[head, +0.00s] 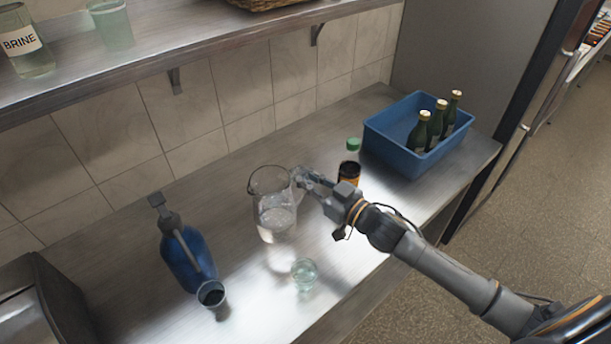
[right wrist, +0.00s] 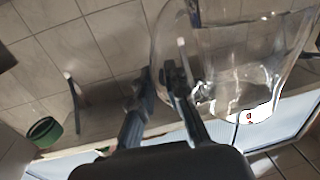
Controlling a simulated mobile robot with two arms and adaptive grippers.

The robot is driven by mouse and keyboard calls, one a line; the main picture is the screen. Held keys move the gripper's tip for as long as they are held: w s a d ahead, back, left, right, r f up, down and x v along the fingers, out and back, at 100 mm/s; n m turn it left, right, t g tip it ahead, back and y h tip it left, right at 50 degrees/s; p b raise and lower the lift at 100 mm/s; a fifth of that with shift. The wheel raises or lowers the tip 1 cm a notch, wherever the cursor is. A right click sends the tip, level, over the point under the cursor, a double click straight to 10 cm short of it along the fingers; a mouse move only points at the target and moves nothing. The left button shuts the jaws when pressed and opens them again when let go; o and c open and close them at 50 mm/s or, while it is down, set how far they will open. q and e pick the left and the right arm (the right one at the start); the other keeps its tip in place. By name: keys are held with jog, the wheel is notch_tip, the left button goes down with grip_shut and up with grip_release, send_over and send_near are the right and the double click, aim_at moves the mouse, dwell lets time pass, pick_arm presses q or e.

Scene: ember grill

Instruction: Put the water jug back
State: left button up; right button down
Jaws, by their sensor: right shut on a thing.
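The water jug (head: 275,214) is clear glass with a thin rim and pale contents. It appears upright over the middle of the steel counter; whether its base touches the counter is hard to tell. My right gripper (head: 303,178) is at the jug's right side, shut on it near the handle side. In the right wrist view the fingers (right wrist: 163,85) close at the edge of the clear jug (right wrist: 245,50), which fills the upper right. The exact grip is partly hidden by the glass and fingers. My left gripper is not in view.
A short glass (head: 304,273) stands in front of the jug. A blue siphon bottle (head: 185,258) and a dark cup (head: 211,293) are left. A green-capped bottle (head: 352,160) is close behind my gripper. A blue crate (head: 395,149) holds green bottles. A shelf (head: 190,45) overhangs behind.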

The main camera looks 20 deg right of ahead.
jog(key=w+f, duration=0.3)
jog(key=f, duration=0.3)
jog(key=shift+w+d+f+p, duration=0.2)
jog(key=shift+d+p, duration=0.1)
jog(key=shift+d, duration=0.15)
jog(key=c, duration=1.7)
grip_release()
jog(key=shift+s+f, duration=0.2)
jog(key=shift+f, duration=0.05)
jog(key=o, duration=0.3)
jog(key=shift+o, duration=0.2)
